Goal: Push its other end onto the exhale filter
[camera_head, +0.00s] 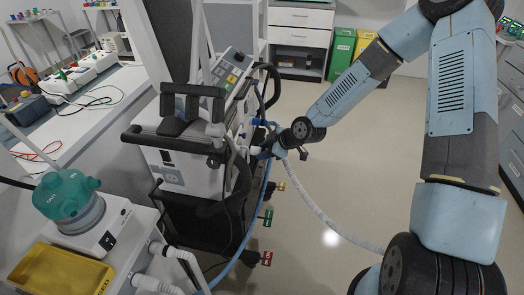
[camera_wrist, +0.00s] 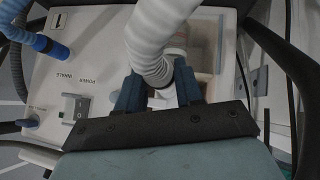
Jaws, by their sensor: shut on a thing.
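The white corrugated hose (camera_wrist: 150,40) runs between the fingers of my gripper (camera_wrist: 158,93) in the wrist view, and the gripper is shut on it. In the head view the hose (camera_head: 318,207) sags from my gripper (camera_head: 268,150) toward the lower right. The gripper is at the side of the ventilator (camera_head: 185,165). In the wrist view a cream ring (camera_wrist: 178,42) shows beside the hose, in front of a pale recess of the ventilator panel (camera_wrist: 95,65). The hose and fingers hide much of this place. I cannot tell whether the hose end is on the exhale filter.
A blue-cuffed hose (camera_wrist: 48,45) is at the panel's left, near the INHALE label. A blue hose (camera_head: 252,222) hangs beside the ventilator cart. A teal humidifier (camera_head: 68,195) and yellow tray (camera_head: 62,272) are at lower left. The floor (camera_head: 345,165) right of the cart is open.

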